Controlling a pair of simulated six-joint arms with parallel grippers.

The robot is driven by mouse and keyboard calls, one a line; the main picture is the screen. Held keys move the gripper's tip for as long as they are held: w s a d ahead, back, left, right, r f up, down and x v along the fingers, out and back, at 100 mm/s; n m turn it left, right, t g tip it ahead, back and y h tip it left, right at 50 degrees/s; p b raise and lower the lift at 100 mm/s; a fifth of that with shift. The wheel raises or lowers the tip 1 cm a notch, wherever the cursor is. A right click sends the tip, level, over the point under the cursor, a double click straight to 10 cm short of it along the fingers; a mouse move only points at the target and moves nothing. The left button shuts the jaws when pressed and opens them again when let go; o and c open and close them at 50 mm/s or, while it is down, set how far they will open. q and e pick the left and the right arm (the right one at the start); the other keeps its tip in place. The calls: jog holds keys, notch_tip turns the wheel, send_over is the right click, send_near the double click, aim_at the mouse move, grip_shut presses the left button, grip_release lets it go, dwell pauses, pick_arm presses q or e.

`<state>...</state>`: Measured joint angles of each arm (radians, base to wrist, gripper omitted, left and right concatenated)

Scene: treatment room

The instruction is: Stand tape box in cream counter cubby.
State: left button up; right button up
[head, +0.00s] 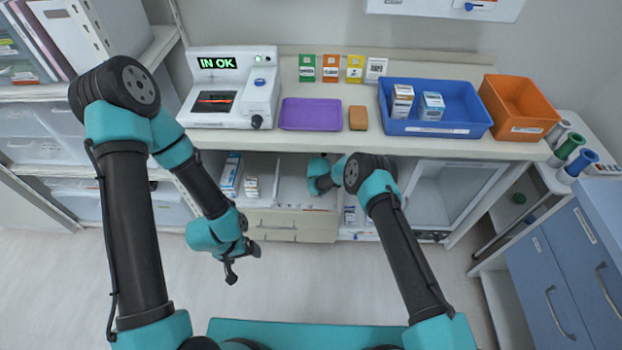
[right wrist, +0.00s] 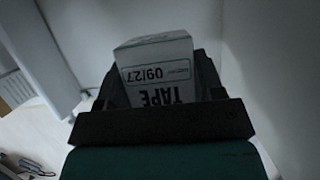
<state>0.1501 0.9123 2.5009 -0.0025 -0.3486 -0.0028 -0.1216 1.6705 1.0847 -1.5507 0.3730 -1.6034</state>
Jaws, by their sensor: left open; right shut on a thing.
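The tape box (right wrist: 155,62), white with "TAPE" and "09/27" printed on it, is between the jaws of my right gripper (right wrist: 160,85) in the right wrist view. The lettering is upside down there, and pale walls stand around the box. In the head view my right arm reaches under the counter edge into the cream counter cubby (head: 292,192); its fingers and the box are hidden there. I cannot tell whether the box touches the cubby floor. My left gripper (head: 242,265) is open and empty, in front of the counter.
Several boxes (head: 231,176) stand in the cubby's left part. On the counter (head: 330,147) are a white device (head: 262,92), a purple tray (head: 311,127), a blue bin (head: 455,128) with two boxes and an orange bin (head: 524,128). An open white compartment (head: 440,195) lies to the right.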

jog(key=shift+d, duration=0.2)
jog(key=shift+f, duration=0.15)
jog(key=shift+f, duration=3.3)
jog(key=shift+f, duration=0.6)
jog(key=o, duration=1)
jog(key=shift+o, duration=0.2)
jog(key=shift+r, duration=0.2)
